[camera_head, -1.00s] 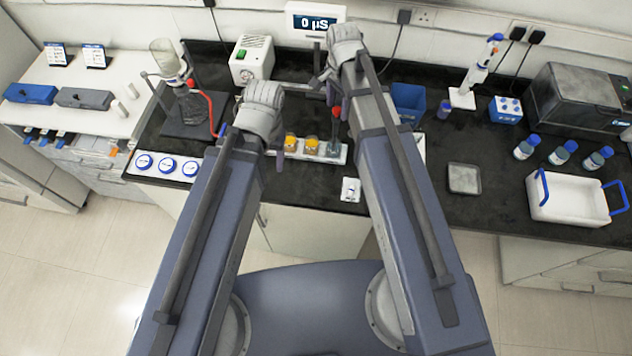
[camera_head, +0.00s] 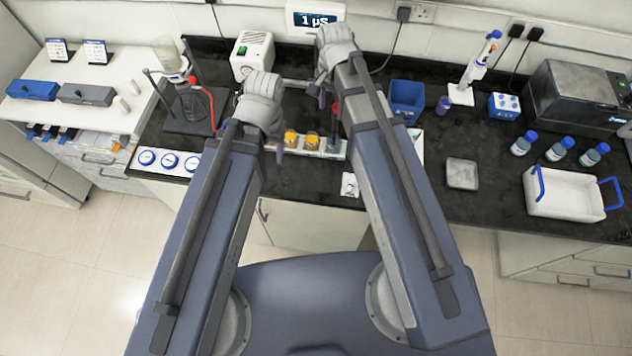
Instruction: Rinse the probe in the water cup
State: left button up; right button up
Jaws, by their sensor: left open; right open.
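A probe with a red top (camera_head: 336,110) stands roughly upright near the right end of a white rack, close beside my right arm. Its lower end meets a greyish cup (camera_head: 333,144); I cannot tell whether the tip is inside it or whether this is the water cup. Two cups with orange-yellow contents, one left (camera_head: 291,138) and one right (camera_head: 311,141), stand to its left. My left gripper (camera_head: 280,150) is open at the rack's left end. My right gripper (camera_head: 322,97) is open above and left of the probe, partly hidden by its own wrist.
A wall display (camera_head: 315,20) reads 1 µS. A flask stand (camera_head: 190,100) with red tubing is left of my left gripper. A blue bin (camera_head: 407,97) stands right of my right arm. A small white item (camera_head: 349,185) lies in front of the rack. The right counter holds several bottles and a white tray (camera_head: 565,200).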

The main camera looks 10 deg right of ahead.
pick_arm(q)
notch_tip(320, 180, down, 18)
jog(key=b, duration=1.7)
pick_arm(e)
jog(key=s+a+f+n, duration=0.3)
jog(key=s+f+n, duration=0.3)
jog(key=f, duration=0.3)
jog(key=s+a+f+n+h, duration=0.1)
jog(key=s+a+f+n, duration=0.1)
jog(key=s+f+n, duration=0.4)
jog(key=shift+s+a+f+n, duration=0.4)
jog(key=shift+f+n, duration=0.1)
jog(key=shift+f, duration=0.9)
jog(key=shift+w, duration=0.1)
